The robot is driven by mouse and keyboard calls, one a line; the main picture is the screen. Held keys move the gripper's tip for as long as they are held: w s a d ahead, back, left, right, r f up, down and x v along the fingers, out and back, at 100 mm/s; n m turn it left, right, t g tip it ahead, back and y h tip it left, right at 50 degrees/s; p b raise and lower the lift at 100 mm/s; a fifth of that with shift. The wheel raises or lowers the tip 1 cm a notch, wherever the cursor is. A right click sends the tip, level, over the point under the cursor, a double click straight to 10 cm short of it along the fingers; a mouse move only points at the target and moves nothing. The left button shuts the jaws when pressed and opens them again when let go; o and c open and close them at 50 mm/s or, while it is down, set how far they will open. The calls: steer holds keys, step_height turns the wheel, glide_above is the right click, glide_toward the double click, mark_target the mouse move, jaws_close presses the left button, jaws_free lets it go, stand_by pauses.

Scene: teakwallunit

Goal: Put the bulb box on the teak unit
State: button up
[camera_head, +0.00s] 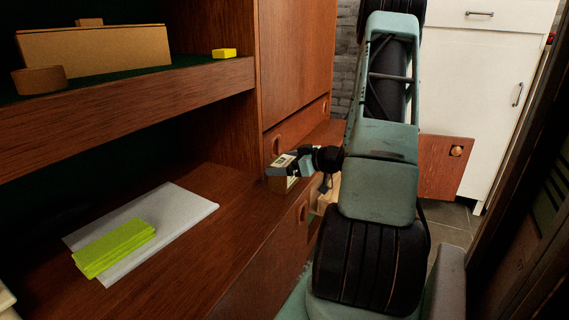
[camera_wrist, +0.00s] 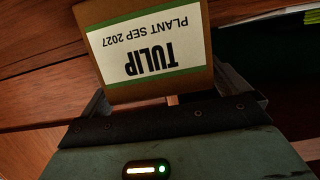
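The bulb box (camera_head: 281,184) is a small cardboard box with a green-edged white label. In the wrist view the label on the bulb box (camera_wrist: 150,45) reads TULIP, PLANT SEP 2027, upside down. My gripper (camera_head: 291,168) is shut on the box, a finger at each side; it also shows in the wrist view (camera_wrist: 165,98). The teak unit (camera_head: 215,235) has a long brown counter below an upper shelf. The box is at the counter's right part, near its front edge. I cannot tell whether its base touches the counter.
A grey sheet (camera_head: 185,212) with a stack of yellow-green pads (camera_head: 115,247) lies on the counter. The upper shelf holds a cardboard box (camera_head: 95,52), a round brown container (camera_head: 40,80) and a yellow block (camera_head: 224,53). An open teak door (camera_head: 438,168) stands right of my arm.

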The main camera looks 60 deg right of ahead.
steer(key=shift+s+r, duration=0.1)
steer(key=shift+r, duration=0.15)
steer(key=p+v, duration=0.4)
steer(key=v, duration=0.7)
steer(key=shift+s, duration=0.35)
steer(key=shift+r, duration=0.1)
